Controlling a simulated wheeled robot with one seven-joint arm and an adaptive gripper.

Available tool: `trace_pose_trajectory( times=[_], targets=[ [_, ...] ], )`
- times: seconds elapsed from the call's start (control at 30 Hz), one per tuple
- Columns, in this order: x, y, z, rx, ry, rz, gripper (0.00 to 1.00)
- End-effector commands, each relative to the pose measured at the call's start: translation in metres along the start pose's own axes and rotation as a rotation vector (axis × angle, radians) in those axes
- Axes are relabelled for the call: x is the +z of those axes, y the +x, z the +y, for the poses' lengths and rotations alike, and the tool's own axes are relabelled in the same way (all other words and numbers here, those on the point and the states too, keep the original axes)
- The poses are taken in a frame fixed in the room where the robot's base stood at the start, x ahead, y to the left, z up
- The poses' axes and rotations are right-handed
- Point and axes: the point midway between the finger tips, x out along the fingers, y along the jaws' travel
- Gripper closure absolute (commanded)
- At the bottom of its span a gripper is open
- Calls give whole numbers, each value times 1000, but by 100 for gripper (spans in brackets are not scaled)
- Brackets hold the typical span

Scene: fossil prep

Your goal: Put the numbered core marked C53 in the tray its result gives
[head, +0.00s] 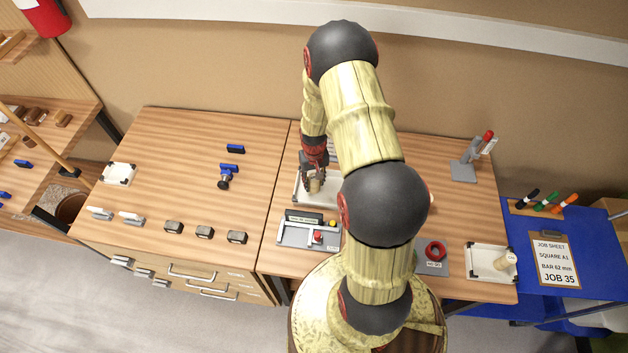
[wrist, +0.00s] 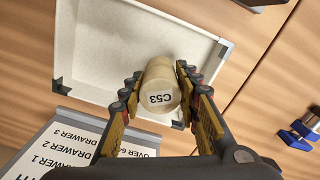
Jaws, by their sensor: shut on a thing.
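The core marked C53 (wrist: 160,88) is a short pale cylinder whose marked end faces the wrist camera. My gripper (wrist: 159,82) is shut on it, one finger on each side. In the head view my gripper (head: 314,184) and the core are over a white tray (head: 301,201). The tray's pale floor (wrist: 105,60) shows behind the core in the wrist view; I cannot tell whether the core touches it. A second white tray (head: 118,164) stands at the far left, and a third (head: 474,262) at the right holds a pale cylinder (head: 506,259).
A grey device with a display and red button (head: 310,232) stands in front of the middle tray. A card listing drawers (wrist: 68,150) is partly hidden. Much left tabletop is clear.

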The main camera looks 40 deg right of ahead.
Motion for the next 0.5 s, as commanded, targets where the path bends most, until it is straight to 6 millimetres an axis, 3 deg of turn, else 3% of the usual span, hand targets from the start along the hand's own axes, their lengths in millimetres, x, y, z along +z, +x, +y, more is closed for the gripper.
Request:
trace_pose_trajectory(
  times=[0.03,0.2,0.23,0.5],
  targets=[
    [0,12,0,0,0,1,100],
    [0,12,0,0,0,1,100],
    [0,12,0,0,0,1,67],
    [0,12,0,0,0,0,52]
  ],
)
